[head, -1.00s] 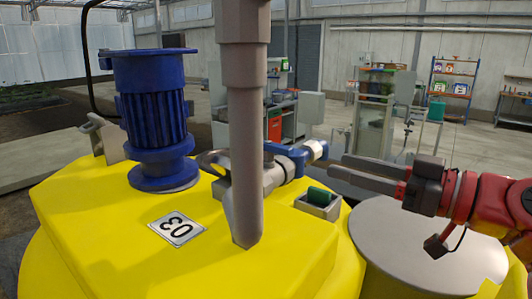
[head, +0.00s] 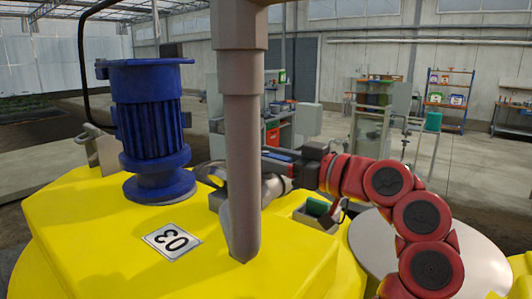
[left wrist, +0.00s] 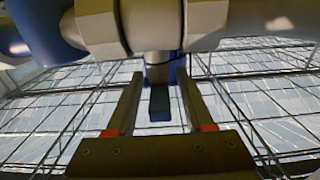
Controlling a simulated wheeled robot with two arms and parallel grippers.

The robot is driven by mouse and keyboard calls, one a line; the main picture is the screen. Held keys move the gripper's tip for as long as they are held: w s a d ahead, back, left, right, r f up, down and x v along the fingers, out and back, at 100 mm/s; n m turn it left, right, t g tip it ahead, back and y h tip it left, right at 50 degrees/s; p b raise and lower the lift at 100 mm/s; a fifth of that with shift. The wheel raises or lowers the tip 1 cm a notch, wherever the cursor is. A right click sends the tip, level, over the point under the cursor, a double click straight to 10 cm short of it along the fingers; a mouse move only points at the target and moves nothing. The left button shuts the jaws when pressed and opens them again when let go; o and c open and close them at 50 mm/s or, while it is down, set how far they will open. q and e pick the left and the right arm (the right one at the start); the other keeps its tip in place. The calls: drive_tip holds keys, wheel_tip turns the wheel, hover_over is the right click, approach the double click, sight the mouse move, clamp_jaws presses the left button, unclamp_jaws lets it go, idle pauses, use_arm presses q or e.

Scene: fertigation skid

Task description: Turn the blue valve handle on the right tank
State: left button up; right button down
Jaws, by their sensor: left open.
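The yellow tank (head: 100,245) labelled 03 fills the lower left of the head view. The blue valve handle (head: 279,153) sits behind the grey vertical pipe (head: 241,140), mostly hidden by that pipe and my gripper. My left gripper (head: 277,164), on the red arm entering from the right, is at the handle. In the left wrist view, a blue bar (left wrist: 159,103), which looks like the handle, lies between the two open fingers (left wrist: 160,100). A gap shows on both sides of it. Grey pipe fittings (left wrist: 150,20) are just above. My right gripper is not in view.
A blue motor (head: 152,130) stands on the tank left of the pipe. A small box with a green top (head: 317,207) is close below my arm. A round grey lid (head: 365,245) is at right. Shelves and benches are far behind.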

use_arm(q)
clamp_jaws()
idle(0.3)
